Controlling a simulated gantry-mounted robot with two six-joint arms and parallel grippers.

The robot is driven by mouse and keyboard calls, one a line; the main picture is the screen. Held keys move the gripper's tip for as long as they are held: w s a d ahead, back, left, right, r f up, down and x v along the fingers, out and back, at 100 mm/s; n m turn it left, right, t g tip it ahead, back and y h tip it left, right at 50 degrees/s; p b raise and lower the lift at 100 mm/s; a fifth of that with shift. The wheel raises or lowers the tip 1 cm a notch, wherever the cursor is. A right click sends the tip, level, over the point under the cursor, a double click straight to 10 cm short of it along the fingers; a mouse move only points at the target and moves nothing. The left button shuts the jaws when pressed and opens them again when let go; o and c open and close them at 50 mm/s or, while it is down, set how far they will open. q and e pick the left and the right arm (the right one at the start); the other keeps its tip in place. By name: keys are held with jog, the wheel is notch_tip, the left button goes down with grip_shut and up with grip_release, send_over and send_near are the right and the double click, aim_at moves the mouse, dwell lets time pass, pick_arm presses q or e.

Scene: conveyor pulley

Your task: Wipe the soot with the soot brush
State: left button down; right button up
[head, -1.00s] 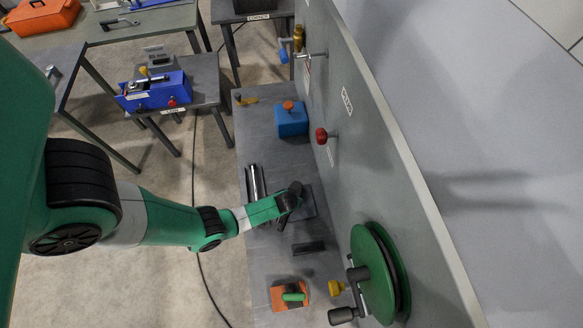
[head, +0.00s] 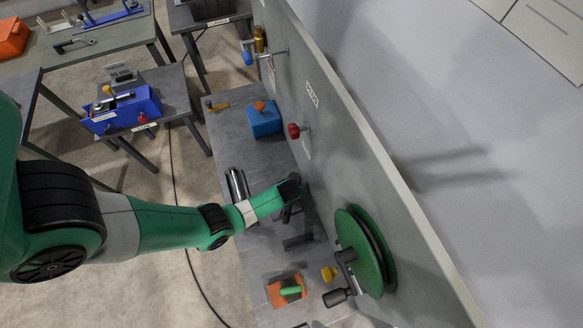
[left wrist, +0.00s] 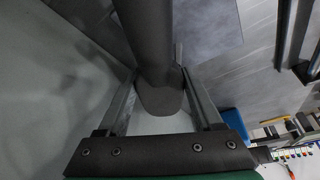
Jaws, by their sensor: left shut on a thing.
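My left gripper (head: 287,212) is above the right part of the grey workbench, close to the upright grey panel. In the left wrist view its two fingers (left wrist: 160,100) are on either side of a dark grey, rounded, handle-like thing (left wrist: 150,45), which I take to be the soot brush. Its bristles are not clearly visible. A dark flat patch or plate (head: 309,219) lies on the bench under the gripper; I cannot tell whether it is the soot. My right gripper is not in view.
On the bench are a dark block (head: 298,242), metal cylinders (head: 237,185), a blue box (head: 264,119) and an orange pad with a green handle (head: 287,291). The panel (head: 325,130) carries a red knob (head: 293,131) and a green pulley wheel (head: 358,250) with a crank.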

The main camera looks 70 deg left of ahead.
pick_arm(q)
jog(key=shift+w+r+p, duration=0.1)
jog(key=shift+r+p, duration=2)
jog(key=shift+r, duration=0.35)
